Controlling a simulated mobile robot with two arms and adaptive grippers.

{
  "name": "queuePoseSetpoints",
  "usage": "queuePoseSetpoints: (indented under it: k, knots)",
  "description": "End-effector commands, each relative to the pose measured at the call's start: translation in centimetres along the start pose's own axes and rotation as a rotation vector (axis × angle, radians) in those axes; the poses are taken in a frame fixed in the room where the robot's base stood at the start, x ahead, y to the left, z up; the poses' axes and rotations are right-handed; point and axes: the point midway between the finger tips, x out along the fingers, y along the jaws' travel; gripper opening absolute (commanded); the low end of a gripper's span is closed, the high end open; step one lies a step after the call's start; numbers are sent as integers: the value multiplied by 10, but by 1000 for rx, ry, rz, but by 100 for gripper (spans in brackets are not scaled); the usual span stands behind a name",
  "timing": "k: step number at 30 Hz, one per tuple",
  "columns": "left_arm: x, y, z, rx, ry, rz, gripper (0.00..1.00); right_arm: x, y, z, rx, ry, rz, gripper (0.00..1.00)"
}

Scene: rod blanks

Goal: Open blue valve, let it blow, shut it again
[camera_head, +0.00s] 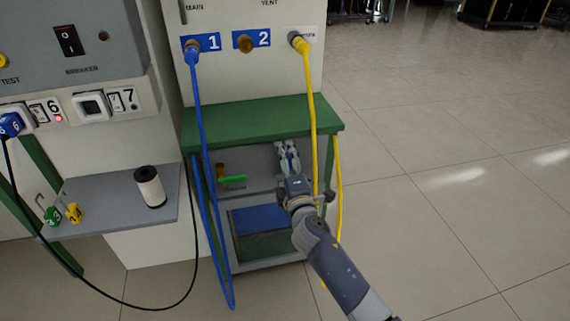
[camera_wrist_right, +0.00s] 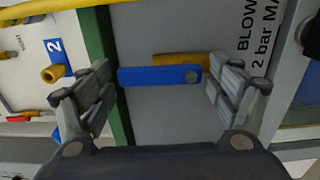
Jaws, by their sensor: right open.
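In the head view my right gripper (camera_head: 288,155) reaches to the grey panel under the green bench top and hides the blue valve. My left gripper is not in view.
A green valve handle (camera_head: 233,180) sits left of my right gripper. A yellow hose (camera_head: 312,110) hangs close on its right, and a blue hose (camera_head: 200,120) loops down at the left. A white spool (camera_head: 150,187) stands on the grey shelf (camera_head: 110,205).

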Motion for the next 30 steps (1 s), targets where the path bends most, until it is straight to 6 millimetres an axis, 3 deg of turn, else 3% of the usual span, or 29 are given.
queuePoseSetpoints:
  k: [8,24,30]
  knots:
    - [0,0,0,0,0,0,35,-16,-2,2,1,-2,-1,83]
    - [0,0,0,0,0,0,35,-102,-1,0,1,1,-2,83]
    - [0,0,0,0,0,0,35,-117,-1,0,-1,1,-1,83]
